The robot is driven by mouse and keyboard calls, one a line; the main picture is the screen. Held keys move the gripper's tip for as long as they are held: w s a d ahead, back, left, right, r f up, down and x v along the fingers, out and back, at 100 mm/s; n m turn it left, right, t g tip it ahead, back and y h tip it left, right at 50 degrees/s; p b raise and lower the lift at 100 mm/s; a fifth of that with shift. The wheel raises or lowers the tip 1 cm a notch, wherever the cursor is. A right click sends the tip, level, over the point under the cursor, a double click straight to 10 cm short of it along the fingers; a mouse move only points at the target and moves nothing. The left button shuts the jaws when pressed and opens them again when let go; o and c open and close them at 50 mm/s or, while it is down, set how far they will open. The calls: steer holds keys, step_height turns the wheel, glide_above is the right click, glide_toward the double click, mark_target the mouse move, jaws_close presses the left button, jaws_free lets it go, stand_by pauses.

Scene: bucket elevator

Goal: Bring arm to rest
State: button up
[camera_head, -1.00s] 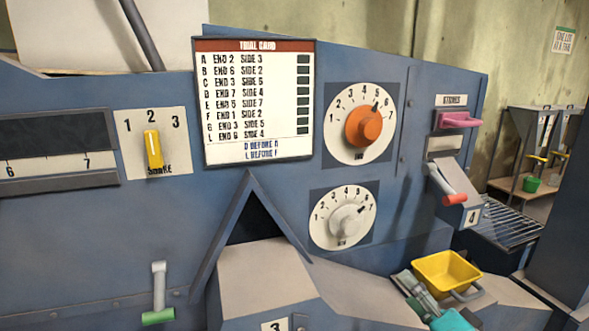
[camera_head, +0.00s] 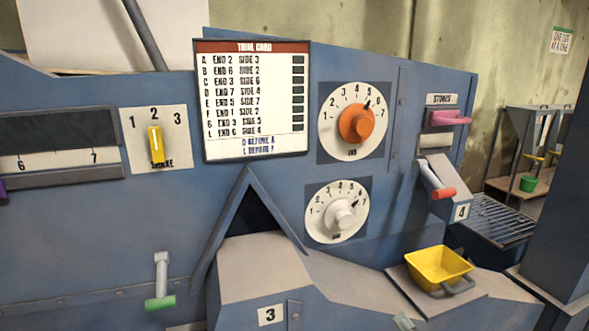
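Only a small grey-green piece, likely the tip of my gripper (camera_head: 405,321), shows at the bottom edge, below and left of the yellow bucket. The rest of the gripper is out of frame, so its opening and anything in it cannot be seen. The yellow bucket (camera_head: 438,266) stands upright on a grey ledge, its handle lowered toward the front right. The visible tip is apart from the bucket.
The blue machine has an orange dial (camera_head: 357,123), a white dial (camera_head: 340,215), a yellow selector (camera_head: 155,146), a red-tipped lever (camera_head: 443,193), a pink handle (camera_head: 450,118) and a green-tipped lever (camera_head: 160,303). A grey housing marked 3 (camera_head: 258,275) juts forward.

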steer(key=s+a+f+n+g+h, duration=0.2)
steer(key=s+f+h, duration=0.2)
steer(key=s+f, duration=1.35)
steer(key=s+a+r+n, duration=0.1)
steer(key=s+n, duration=0.6)
steer(key=s, duration=1.5)
steer(key=shift+a+r, duration=0.15)
steer(key=shift+r, duration=0.35)
